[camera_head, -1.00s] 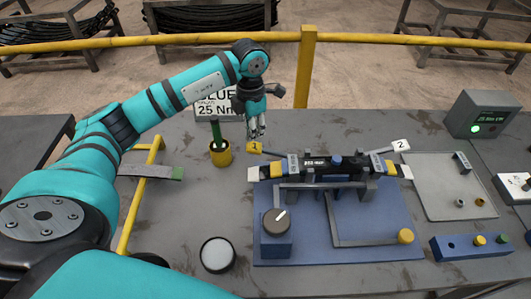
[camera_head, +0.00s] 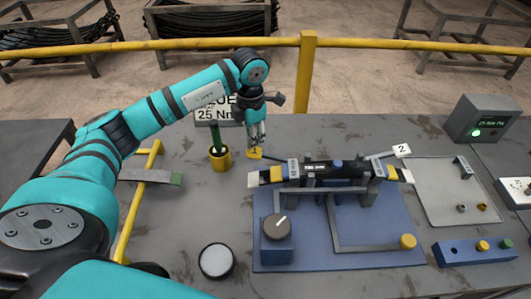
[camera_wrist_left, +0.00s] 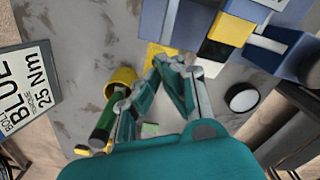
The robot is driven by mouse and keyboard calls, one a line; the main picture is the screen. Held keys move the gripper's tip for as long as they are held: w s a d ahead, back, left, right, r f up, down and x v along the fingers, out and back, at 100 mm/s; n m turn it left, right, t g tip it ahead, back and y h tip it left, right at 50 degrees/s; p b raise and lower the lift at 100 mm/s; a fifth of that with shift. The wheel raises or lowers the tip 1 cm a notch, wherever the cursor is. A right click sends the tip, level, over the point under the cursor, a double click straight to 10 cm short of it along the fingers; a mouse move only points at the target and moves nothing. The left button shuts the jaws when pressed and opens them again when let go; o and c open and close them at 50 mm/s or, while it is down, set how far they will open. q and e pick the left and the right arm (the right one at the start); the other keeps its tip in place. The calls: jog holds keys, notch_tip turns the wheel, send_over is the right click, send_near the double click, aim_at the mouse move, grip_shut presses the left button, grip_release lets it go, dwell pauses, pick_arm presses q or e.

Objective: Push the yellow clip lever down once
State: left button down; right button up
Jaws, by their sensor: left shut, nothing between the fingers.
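The yellow clip lever, with a yellow tag marked 1 (camera_head: 254,154), sticks out at the left end of the black assembly on the blue fixture. In the left wrist view, a yellow patch that looks like this tag (camera_wrist_left: 153,52) lies just beyond the fingertips. My left gripper (camera_head: 257,146) is shut and empty, pointing down right over the tag. It also shows in the left wrist view (camera_wrist_left: 176,65). The fingertips partly cover the tag, and I cannot tell whether they touch it. My right gripper is out of view.
The blue fixture (camera_head: 300,205) carries a dark knob (camera_head: 276,227). A white tag marked 2 (camera_head: 402,150) is on the lever at the right end. A yellow cup with a green handle (camera_head: 220,160) stands left of my gripper. A round white-topped item (camera_head: 216,260) is at the front.

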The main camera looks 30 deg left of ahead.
aim_at(253, 150)
pick_arm(q)
jog(key=shift+f, duration=0.15)
dwell(0.4)
jog(key=shift+f+b, duration=0.95)
jog(key=shift+f, duration=0.1)
jog(key=shift+s+f+b, duration=0.1)
jog(key=shift+f+b, duration=1.5)
jog(key=shift+f, duration=0.5)
jog(key=shift+r+p, duration=3.25)
jog(key=shift+r, duration=1.85)
jog(key=shift+f, duration=0.1)
